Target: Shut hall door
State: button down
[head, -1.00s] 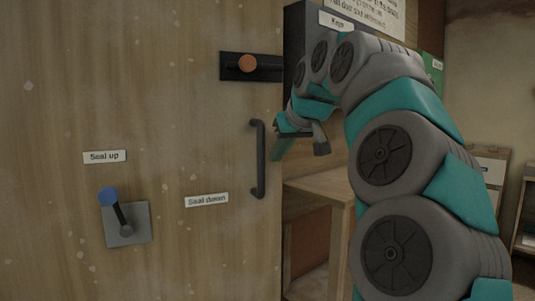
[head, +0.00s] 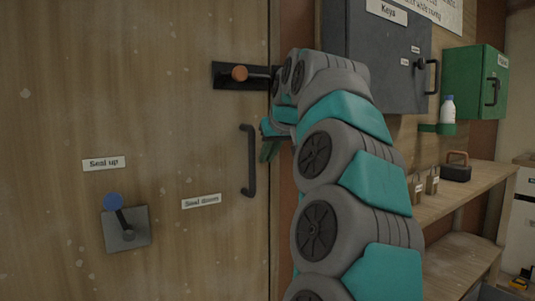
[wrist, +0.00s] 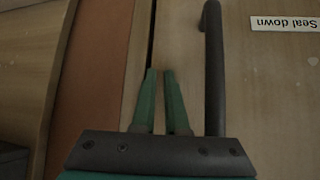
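The wooden hall door (head: 180,240) fills the left of the head view, its right edge beside the reddish-brown frame (head: 289,25). The frame also shows in the wrist view (wrist: 95,70). A dark line runs between door and wood strip in the wrist view; I cannot tell whether the door is flush. The door has a dark pull handle (head: 251,160), an orange-knobbed bolt (head: 239,73) and a blue-knobbed seal lever (head: 114,202), tilted up toward "Seal up". My gripper (wrist: 160,75) is empty, fingers slightly apart, beside the handle (wrist: 214,70) near the door edge; contact is unclear.
Right of the frame are a grey key cabinet (head: 385,60), a green cabinet (head: 470,85) and a white bottle (head: 447,110). A wooden bench (head: 455,200) stands below them with padlocks (head: 432,183) hanging at it.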

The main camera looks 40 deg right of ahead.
jog(key=shift+w+a+r+t, duration=0.2)
jog(key=shift+w+r+t, duration=0.1)
jog(key=shift+w+r, duration=0.3)
jog(key=s+r, duration=0.2)
jog(key=s, duration=0.4)
jog(key=s+a+r, duration=0.1)
jog(key=s+r, duration=0.2)
jog(key=s, duration=0.3)
jog(key=shift+s+a+r+b, duration=0.25)
jog(key=shift+r+b, duration=0.05)
jog(key=shift+b, duration=0.05)
